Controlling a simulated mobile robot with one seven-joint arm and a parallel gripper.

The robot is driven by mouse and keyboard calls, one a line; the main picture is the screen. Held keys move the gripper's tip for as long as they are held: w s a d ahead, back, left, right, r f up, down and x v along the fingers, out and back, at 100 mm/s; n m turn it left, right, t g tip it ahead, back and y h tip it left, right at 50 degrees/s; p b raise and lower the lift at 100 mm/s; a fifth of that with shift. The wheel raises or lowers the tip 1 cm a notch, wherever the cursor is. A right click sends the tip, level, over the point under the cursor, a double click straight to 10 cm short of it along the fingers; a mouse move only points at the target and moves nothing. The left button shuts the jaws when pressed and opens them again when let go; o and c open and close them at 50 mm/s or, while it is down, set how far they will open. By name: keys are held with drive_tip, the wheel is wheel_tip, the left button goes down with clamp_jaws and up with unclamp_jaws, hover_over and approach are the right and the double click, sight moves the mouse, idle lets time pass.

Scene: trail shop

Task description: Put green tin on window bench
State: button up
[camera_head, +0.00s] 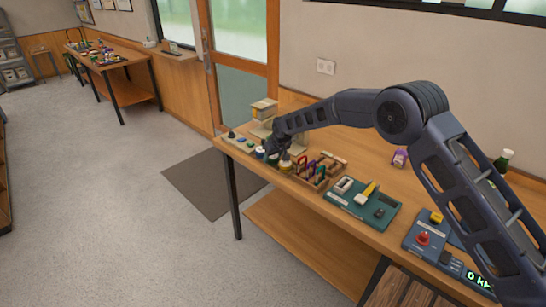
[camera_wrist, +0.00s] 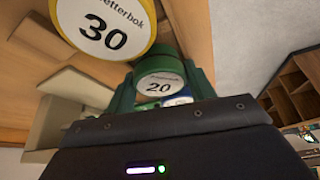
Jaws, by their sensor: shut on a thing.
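The green tin (camera_wrist: 160,79), with a white lid label reading 20, is between the fingers of my gripper (camera_wrist: 162,88) in the wrist view. My gripper is shut on it. In the head view my gripper (camera_head: 275,148) is low over the left end of the long wooden table, and its wrist largely hides the tin. I cannot tell whether the tin touches the table. A yellow-rimmed tin (camera_wrist: 105,22) marked 30 is close beside it. A wooden window bench (camera_head: 176,55) appears to run under the far window at the upper left.
The long table (camera_head: 335,143) also bears a rack of coloured loops (camera_head: 318,168), a teal tray (camera_head: 362,203) and a purple item (camera_head: 400,158). A door (camera_head: 240,75) and dark mat (camera_head: 212,184) lie beyond its left end. Another table (camera_head: 130,58) stands farther back. The grey floor at left is clear.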

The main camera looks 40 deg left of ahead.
drive_tip(key=shift+s+d+f, duration=0.1)
drive_tip(key=shift+d+f, duration=0.15)
drive_tip(key=shift+f, duration=0.7)
drive_tip(key=o, duration=1.1)
drive_tip(key=shift+w+d, duration=0.15)
drive_tip(key=shift+w, duration=0.2)
drive_tip(key=shift+w+r, duration=0.1)
drive_tip(key=shift+r, duration=0.35)
wheel_tip(320, 180, up, 26)
drive_tip(key=shift+m+t, duration=0.3)
drive_tip(key=shift+m, duration=0.6)
drive_tip(key=w+d, duration=0.2)
drive_tip(key=w, duration=0.2)
drive_tip(key=w+d, duration=0.2)
drive_tip(key=w, duration=0.2)
drive_tip(key=w+d+r, duration=0.1)
drive_tip(key=w+d, duration=0.2)
drive_tip(key=w, duration=0.1)
drive_tip(key=shift+d, duration=0.1)
